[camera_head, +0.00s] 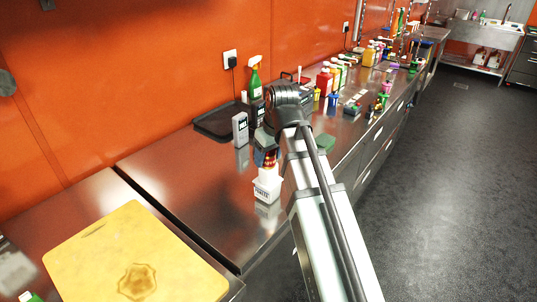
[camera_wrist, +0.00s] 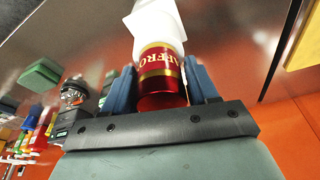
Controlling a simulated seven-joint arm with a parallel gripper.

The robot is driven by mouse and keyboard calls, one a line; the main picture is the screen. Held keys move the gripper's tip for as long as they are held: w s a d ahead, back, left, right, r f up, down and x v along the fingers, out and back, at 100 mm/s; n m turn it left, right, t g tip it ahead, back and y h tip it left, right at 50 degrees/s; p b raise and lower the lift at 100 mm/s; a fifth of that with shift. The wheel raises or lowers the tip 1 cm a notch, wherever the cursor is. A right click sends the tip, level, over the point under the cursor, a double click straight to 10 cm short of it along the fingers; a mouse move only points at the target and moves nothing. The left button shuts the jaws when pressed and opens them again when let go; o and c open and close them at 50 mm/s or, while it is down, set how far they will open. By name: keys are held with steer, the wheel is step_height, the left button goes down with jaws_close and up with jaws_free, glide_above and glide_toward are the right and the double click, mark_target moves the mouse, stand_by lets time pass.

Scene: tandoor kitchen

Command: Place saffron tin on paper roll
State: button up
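The saffron tin (camera_wrist: 160,77) is red with gold bands and lettering. It sits between the two blue fingers of my gripper (camera_wrist: 162,82) in the wrist view, with both fingers close against its sides. In the head view the tin (camera_head: 266,158) shows dark and red beneath my gripper (camera_head: 263,140). The white paper roll (camera_head: 267,187) stands on the steel counter directly below the tin. In the wrist view the paper roll (camera_wrist: 156,22) shows just beyond the tin. The tin looks upright over the roll; I cannot tell whether they touch.
A grey carton (camera_head: 240,130) stands left of my gripper near a dark tray (camera_head: 215,124). A green spray bottle (camera_head: 255,80) stands behind. A yellow cutting board (camera_head: 125,255) lies at the front left. Several bottles line the counter farther back. The counter (camera_head: 190,175) left of the roll is clear.

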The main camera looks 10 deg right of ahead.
steer(key=o, duration=0.3)
steer(key=shift+v, duration=6.15)
